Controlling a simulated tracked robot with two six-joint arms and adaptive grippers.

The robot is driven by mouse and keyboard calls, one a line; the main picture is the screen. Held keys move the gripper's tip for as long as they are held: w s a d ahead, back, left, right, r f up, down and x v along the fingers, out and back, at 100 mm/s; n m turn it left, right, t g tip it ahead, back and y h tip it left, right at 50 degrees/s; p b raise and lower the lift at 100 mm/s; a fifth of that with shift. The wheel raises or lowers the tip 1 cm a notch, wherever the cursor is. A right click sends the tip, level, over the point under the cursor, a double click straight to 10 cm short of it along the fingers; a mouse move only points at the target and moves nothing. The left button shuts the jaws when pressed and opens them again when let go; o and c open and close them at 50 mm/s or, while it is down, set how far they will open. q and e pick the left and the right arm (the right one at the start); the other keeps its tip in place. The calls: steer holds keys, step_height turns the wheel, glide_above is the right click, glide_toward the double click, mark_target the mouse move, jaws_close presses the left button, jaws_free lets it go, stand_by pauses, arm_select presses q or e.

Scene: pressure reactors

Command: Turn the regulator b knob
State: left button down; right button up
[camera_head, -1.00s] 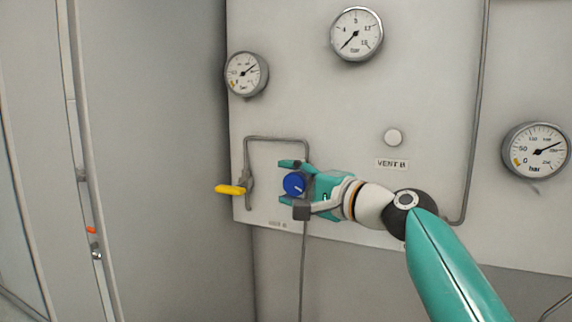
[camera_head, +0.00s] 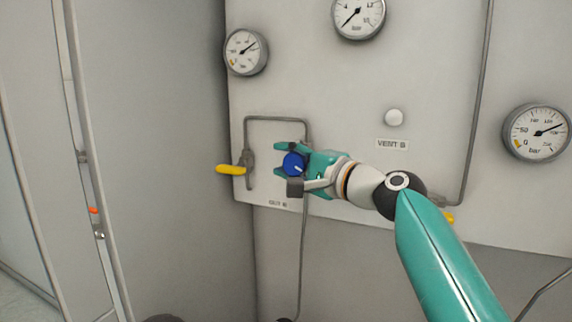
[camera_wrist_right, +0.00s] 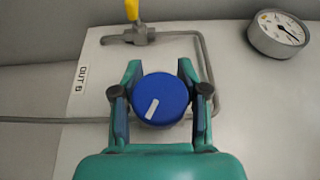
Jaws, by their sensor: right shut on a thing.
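The regulator b knob is a round blue knob (camera_head: 294,164) with a white mark, on the light grey panel (camera_head: 350,220) between the yellow-handled valve and my right arm. My right gripper (camera_head: 288,166) comes from the right and is shut on it. In the right wrist view, the blue knob (camera_wrist_right: 160,98) sits between the two teal fingers of my right gripper (camera_wrist_right: 160,95), one on each side. Its white mark points to the lower left there. The knob's base is hidden behind it. My left gripper is not in view.
A valve with a yellow handle (camera_head: 230,169) stands just left of the knob, with a thin pipe (camera_head: 275,119) looping above. Gauges (camera_head: 246,52) (camera_head: 358,14) (camera_head: 537,132) and a white button (camera_head: 394,117) over the "VENT B" label (camera_head: 392,145) are on the panel.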

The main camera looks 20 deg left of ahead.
steer(key=y+b, duration=0.1)
steer(key=b, duration=0.1)
steer(key=m+t+y+b, duration=0.1)
steer(key=b, duration=0.1)
steer(key=shift+a+f, duration=0.1)
steer(key=shift+f, duration=0.3)
steer(key=shift+r+m+t+y+b, duration=0.3)
steer(key=shift+t+y+b, duration=0.1)
steer(key=shift+y+b, duration=0.1)
steer(key=shift+r, duration=0.15)
steer(key=o, duration=0.9)
steer(key=shift+o, duration=0.5)
steer(key=shift+r, duration=0.1)
steer(key=shift+d+r, duration=0.1)
steer(key=shift+d, duration=0.15)
